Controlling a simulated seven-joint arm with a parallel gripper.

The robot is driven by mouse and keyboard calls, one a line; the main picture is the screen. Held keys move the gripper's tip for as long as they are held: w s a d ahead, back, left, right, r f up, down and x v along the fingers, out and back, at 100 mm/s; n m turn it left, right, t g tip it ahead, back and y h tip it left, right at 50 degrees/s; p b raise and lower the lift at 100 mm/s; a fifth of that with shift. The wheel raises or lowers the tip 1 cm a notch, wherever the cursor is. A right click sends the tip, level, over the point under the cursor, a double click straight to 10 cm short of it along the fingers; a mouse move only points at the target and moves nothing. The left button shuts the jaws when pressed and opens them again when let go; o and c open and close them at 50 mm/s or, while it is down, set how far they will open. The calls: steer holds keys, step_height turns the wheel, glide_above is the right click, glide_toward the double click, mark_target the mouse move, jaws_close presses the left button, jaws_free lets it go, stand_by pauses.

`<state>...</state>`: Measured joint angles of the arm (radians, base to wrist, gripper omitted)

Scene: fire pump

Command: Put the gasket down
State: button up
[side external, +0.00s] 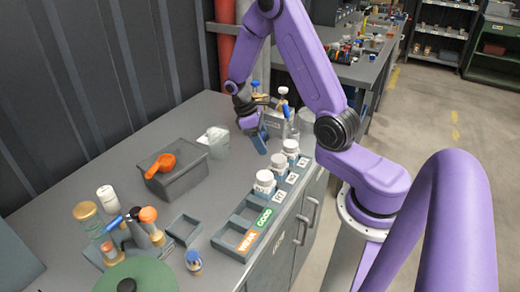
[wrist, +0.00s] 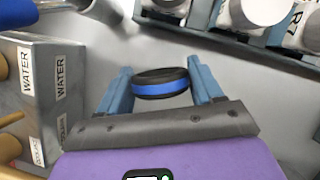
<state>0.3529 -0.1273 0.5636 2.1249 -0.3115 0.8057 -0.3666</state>
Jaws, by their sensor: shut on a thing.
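The gasket, a black ring with a blue band (wrist: 160,84), sits between the two blue fingers of my gripper (wrist: 163,78) in the wrist view. The fingers are shut on it, one at each side. In the side view my gripper (side external: 258,138) is low over the grey bench, left of the row of white jars. I cannot make out the gasket in the side view. The bench surface shows below the gasket, but I cannot tell how high it is held.
A grey holder labelled WATER (wrist: 45,80) stands close on the left in the wrist view. White lidded jars (side external: 265,182) stand in a labelled rack, with empty compartments (side external: 243,222) nearer the front. A grey bin (side external: 178,178) holds an orange scoop (side external: 160,165). Bare bench (side external: 228,183) lies between.

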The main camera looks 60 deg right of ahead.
mark_target(264, 158)
steer(key=shift+w+d+f, duration=0.1)
steer(key=shift+w+f, duration=0.15)
steer(key=shift+f, duration=0.1)
step_height(264, 158, down, 3)
steer(key=shift+w+r, duration=0.1)
steer(key=shift+w, duration=0.05)
steer(key=shift+f, duration=0.35)
steer(key=shift+c, duration=0.7)
steer(key=shift+f, duration=0.15)
steer(key=o, duration=0.9)
